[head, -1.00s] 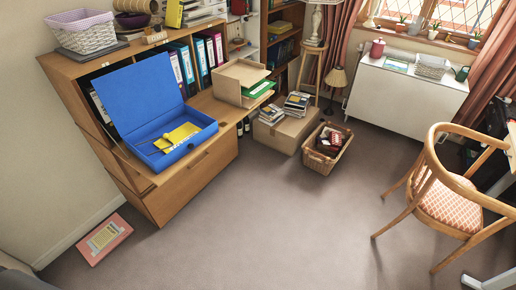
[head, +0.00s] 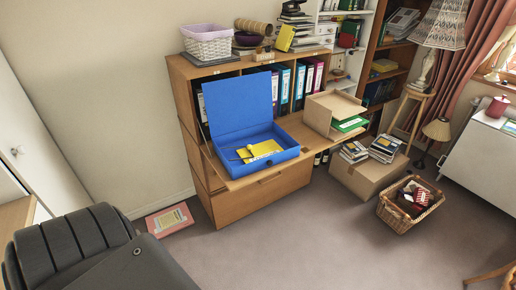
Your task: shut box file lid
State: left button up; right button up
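The blue box file (head: 264,168) stands on the fold-down flap of the wooden bureau. Its lid (head: 239,104) is raised and leans back toward the row of binders. A yellow item (head: 259,149) lies inside the tray of the box file, with something thin and dark beside it. Neither of my grippers shows in the head view.
The wooden bureau (head: 254,204) holds several binders (head: 300,84). A cardboard letter tray (head: 327,117) stands right of the box file. A dark padded seat (head: 90,252) fills the lower left. A pink book (head: 170,220) lies on the floor. The carpet before the bureau is clear.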

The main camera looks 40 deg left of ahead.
aim_at(235, 104)
jog(key=u, duration=1)
jog(key=i, duration=0.7)
jog(key=z, duration=0.05)
